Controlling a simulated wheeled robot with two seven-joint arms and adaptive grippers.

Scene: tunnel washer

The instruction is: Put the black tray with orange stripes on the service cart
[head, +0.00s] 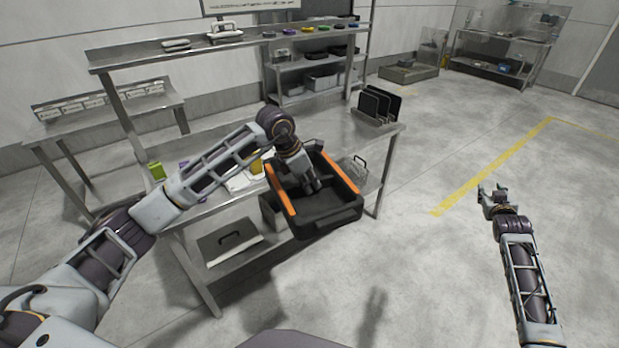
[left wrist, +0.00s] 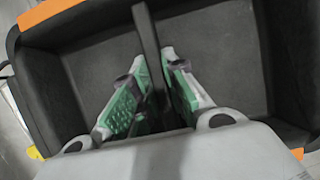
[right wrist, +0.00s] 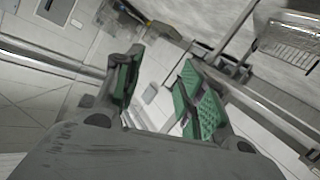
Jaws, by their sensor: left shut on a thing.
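The black tray with orange stripes (head: 325,212) is at the front edge of the steel workbench, apparently overhanging it. My left gripper (head: 313,186) is shut on the dark bar that crosses the tray's middle. The left wrist view shows the green finger pads (left wrist: 155,95) on either side of this bar, with the tray's dark interior (left wrist: 225,50) around them. The fingers hide part of the tray floor. My right gripper (head: 492,195) is open and empty over clear floor, and its spread fingers (right wrist: 155,90) show in the right wrist view. I cannot pick out a service cart.
The steel workbench (head: 388,141) carries a rack of black plates (head: 378,104) and a wire basket (head: 352,168) shows near the tray. A raised shelf (head: 130,52) spans the bench. Open floor with a yellow line (head: 490,172) lies to the right.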

